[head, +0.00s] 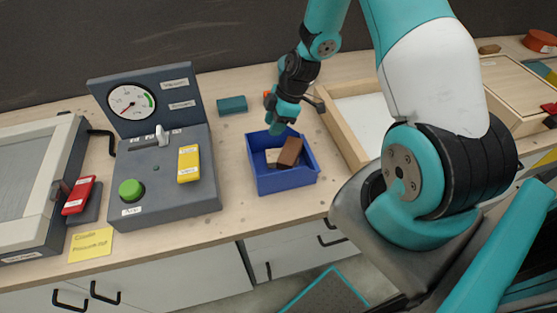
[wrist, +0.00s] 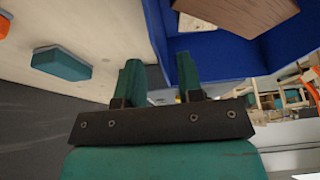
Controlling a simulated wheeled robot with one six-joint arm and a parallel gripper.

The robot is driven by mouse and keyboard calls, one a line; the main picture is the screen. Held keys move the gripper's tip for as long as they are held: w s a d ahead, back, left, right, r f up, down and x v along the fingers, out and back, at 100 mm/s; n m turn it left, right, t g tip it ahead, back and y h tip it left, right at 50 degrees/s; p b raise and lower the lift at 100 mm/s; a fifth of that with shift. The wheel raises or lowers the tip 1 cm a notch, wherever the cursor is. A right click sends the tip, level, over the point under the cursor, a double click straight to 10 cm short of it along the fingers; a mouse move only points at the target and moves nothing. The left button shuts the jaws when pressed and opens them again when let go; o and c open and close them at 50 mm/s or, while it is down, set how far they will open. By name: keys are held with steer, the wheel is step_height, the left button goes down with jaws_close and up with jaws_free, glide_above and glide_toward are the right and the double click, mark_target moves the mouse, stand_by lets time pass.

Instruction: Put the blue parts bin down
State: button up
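The blue parts bin (head: 285,181) appears to stand upright on the wooden bench, right of the grey control box. In the wrist view, its blue wall (wrist: 162,37) runs up past the gap between my fingertips. My gripper (head: 277,127) points down at the bin's back edge. In the wrist view, the two green fingers of my gripper (wrist: 158,73) stand apart, with a gap beside the bin wall. The bin holds a brown block (head: 290,151), also in the wrist view (wrist: 240,14), and a paler piece (head: 272,157). The fingertips are partly hidden in the head view.
The control box (head: 165,180) with gauge, green button and yellow part stands left. A teal block (head: 232,105) lies behind the bin. A wooden-rimmed tray (head: 340,125) is close on the right. A yellow note (head: 91,244) lies front left. Bare bench lies in front of the bin.

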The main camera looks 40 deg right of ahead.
steer(key=shift+p+x, duration=0.6)
steer(key=shift+x, duration=1.45)
steer(key=shift+c, duration=0.2)
jaws_close()
steer(key=shift+r, duration=0.15)
step_height(320, 180, up, 20)
steer(key=b, duration=0.3)
